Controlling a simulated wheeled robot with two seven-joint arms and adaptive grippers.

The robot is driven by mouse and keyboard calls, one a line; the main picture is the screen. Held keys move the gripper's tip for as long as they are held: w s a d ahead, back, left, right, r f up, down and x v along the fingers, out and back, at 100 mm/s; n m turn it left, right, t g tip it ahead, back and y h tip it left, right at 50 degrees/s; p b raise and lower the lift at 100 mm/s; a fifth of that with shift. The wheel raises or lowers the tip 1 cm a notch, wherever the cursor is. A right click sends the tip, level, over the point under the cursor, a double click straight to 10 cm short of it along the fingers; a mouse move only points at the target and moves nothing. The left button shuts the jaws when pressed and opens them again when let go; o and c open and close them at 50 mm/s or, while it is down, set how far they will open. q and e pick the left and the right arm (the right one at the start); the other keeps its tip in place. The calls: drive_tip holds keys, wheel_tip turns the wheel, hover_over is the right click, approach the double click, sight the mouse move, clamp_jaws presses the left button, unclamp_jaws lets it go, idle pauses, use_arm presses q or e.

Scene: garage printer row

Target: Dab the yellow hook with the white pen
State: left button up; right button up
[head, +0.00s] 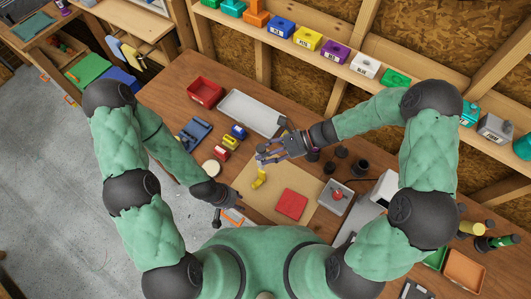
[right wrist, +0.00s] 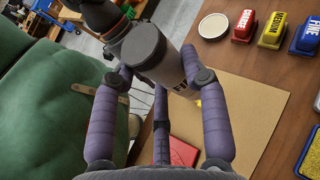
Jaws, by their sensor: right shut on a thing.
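The yellow hook (head: 260,178) lies on the tan mat (head: 268,201), just below my right gripper (head: 263,156) in the head view. In the right wrist view only a small yellow patch (right wrist: 198,103) shows, behind the held thing. My right gripper's purple fingers (right wrist: 163,88) are shut on a thick white pen (right wrist: 172,72) with a grey cap and dark lettering. The pen's far end is hidden. I cannot tell whether it touches the hook. My left gripper (head: 236,203) hangs at the mat's left edge; its jaw opening is too small to tell.
A red block (head: 291,204) lies on the mat. Left of the mat are a round cream disc (head: 211,168) and small red, yellow and blue labelled blocks (head: 230,142). A grey tray (head: 251,113) and red bin (head: 205,91) stand behind. Dark jars (head: 359,167) stand right.

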sight(265, 149)
use_arm(q)
drive_tip(key=shift+f+b, duration=0.85)
use_arm(e)
drive_tip(key=shift+f, duration=1.2)
use_arm(q)
drive_tip(key=shift+r+p, duration=0.4)
use_arm(e)
drive_tip(key=shift+r, duration=0.5)
use_arm(q)
drive_tip(key=shift+r+p, duration=1.9)
use_arm(e)
drive_tip(key=shift+r, duration=2.5)
